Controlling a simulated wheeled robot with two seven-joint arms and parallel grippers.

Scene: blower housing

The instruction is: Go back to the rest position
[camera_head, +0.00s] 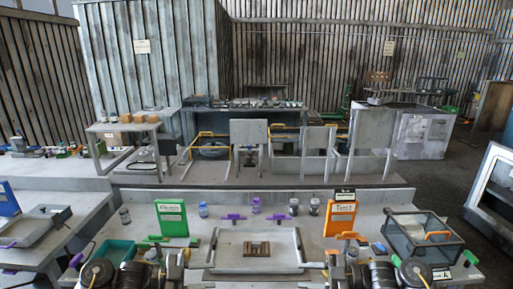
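My two arms come in at the bottom edge of the head view, folded close to the front of the workbench. My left gripper (180,258) is at the bottom left, near the left end of a grey tray (225,262). My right gripper (334,260) is at the bottom right, near the tray's right end. Both are small and partly hidden by my arm links, so their finger opening cannot be made out. I see nothing clearly held in either one. A small brown slotted block (257,249) lies in the tray, apart from both grippers.
A green sign (172,218) and an orange-framed sign (340,217) stand behind the tray, with small bottles and purple clamps between them. A green bin (113,252) is at left. A clear-walled box (424,238) is at right. More benches stand behind.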

